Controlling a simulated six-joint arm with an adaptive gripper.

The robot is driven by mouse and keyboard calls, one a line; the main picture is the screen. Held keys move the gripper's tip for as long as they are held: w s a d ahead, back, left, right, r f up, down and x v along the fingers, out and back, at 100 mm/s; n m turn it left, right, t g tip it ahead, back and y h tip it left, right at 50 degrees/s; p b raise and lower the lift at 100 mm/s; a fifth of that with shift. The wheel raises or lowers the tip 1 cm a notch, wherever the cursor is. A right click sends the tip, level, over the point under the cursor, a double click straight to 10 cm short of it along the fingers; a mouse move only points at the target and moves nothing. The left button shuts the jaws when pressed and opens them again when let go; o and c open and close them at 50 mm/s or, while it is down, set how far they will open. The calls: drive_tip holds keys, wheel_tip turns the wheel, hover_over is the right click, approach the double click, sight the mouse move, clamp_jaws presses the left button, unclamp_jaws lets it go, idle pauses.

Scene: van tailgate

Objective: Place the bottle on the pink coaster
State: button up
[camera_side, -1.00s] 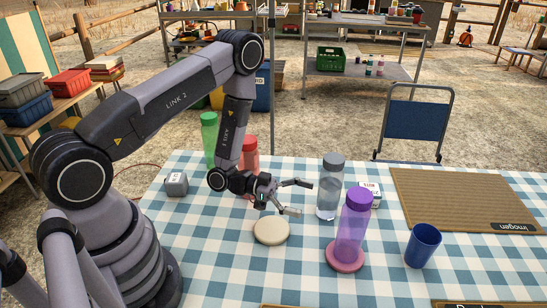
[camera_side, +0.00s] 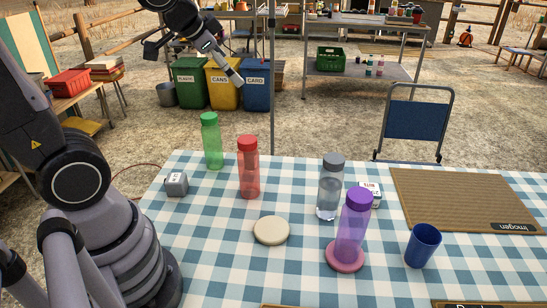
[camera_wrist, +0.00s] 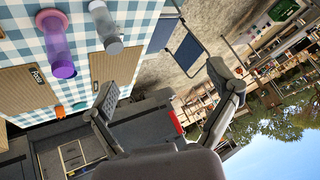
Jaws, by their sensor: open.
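A purple bottle (camera_side: 354,225) with a purple cap stands upright on the pink coaster (camera_side: 345,258). Both also show in the wrist view, the bottle (camera_wrist: 58,45) with its cap toward the picture's bottom and the coaster (camera_wrist: 45,17) above. A clear bottle with a grey cap (camera_side: 330,190) stands behind it to the left. A red bottle (camera_side: 248,170) and a green bottle (camera_side: 212,143) stand farther left. My gripper (camera_side: 197,64) is high up, beyond the table's back left, clear of every bottle. It is open and empty, its fingers (camera_wrist: 162,85) spread wide.
A cream coaster (camera_side: 271,230) lies bare at the table's middle. A blue cup (camera_side: 422,246) stands right of the pink coaster. A brown mat (camera_side: 460,197) lies at the back right, and a small grey block (camera_side: 176,184) sits at the left edge.

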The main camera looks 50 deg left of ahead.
drive_tip(key=s+d+r+n+g+h, duration=0.1)
drive_tip(key=s+d+n+g, duration=0.1)
drive_tip(key=s, duration=1.2)
drive_tip(key=shift+s+d+r+n+h, duration=0.3)
drive_tip(key=shift+s+d+r+n, duration=0.1)
drive_tip(key=shift+d+n, duration=0.25)
